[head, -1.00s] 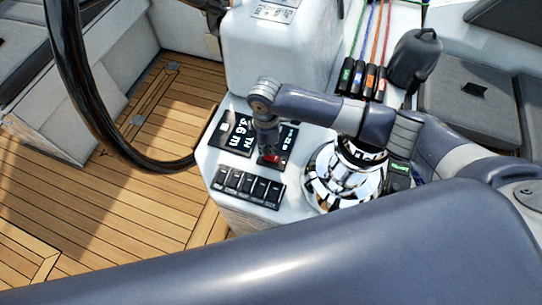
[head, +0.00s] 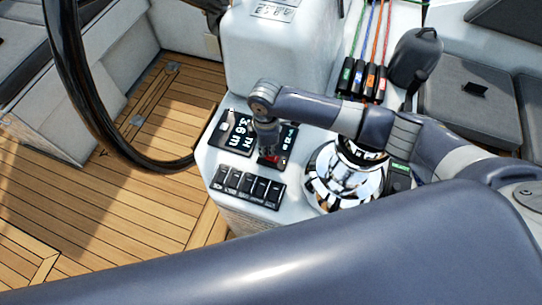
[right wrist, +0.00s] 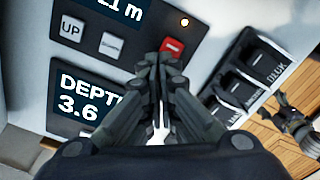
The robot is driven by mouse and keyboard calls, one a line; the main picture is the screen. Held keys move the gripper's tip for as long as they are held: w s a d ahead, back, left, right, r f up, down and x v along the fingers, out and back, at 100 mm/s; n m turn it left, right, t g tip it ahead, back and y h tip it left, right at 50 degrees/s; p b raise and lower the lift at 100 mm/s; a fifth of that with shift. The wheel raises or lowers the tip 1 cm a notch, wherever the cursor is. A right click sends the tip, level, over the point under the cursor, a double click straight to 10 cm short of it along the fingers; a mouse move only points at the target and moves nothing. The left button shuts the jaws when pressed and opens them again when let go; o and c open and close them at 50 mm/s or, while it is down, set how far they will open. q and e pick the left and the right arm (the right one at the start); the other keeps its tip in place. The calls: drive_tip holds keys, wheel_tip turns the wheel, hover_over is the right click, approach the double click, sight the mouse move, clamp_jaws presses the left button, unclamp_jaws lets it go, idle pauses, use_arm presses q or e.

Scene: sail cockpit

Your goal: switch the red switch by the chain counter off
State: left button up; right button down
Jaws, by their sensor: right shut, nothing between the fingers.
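The red switch (head: 268,159) is a small red rocker on the console's top panel, beside the chain counter (head: 288,136). My right gripper (head: 268,152) points down over it and partly covers it in the head view. In the right wrist view the red switch (right wrist: 172,47) lies just past the closed fingertips (right wrist: 160,62), very close to them; I cannot tell whether they touch. The chain counter (right wrist: 115,40) there shows an "11 m" readout and an UP button. The right gripper is shut and empty. The switch's on or off position is unclear.
A depth display (head: 236,133) sits left of the switch. A row of black rocker switches (head: 248,187) lies in front. A chrome winch (head: 343,185) stands close on the right. The steering wheel (head: 72,90) curves on the left above the teak floor (head: 120,215).

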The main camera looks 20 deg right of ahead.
drive_tip(key=shift+s+f, duration=0.2)
drive_tip(key=shift+f, duration=0.1)
